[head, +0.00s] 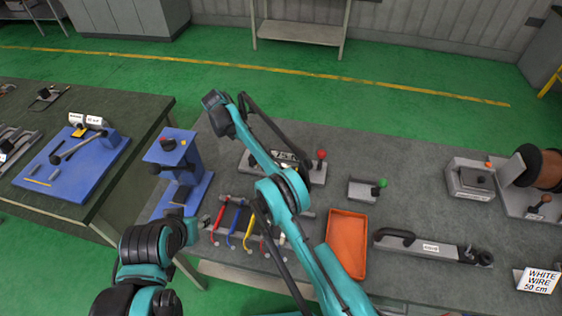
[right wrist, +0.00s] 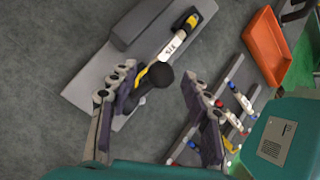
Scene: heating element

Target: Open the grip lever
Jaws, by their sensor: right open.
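The grip lever shows in the right wrist view as a dark handle with a round black knob (right wrist: 161,76) and a yellow strip beside it. It sits on a grey base plate (right wrist: 88,92) with a white label. My right gripper (right wrist: 158,82) is open, its fingers on either side of the knob in the picture; I cannot tell whether they touch it. In the head view the labelled fixture (head: 318,174) is partly hidden behind my right arm, and the fingers cannot be made out. My left arm is at the lower left, with no fingers visible.
A rack of coloured clips (head: 232,222) and an orange tray (head: 347,240) lie in front of the fixture. A blue press (head: 180,190) stands to the left. A small green-knobbed fixture (head: 365,191) is to the right, with bare tabletop (head: 420,160) beyond it.

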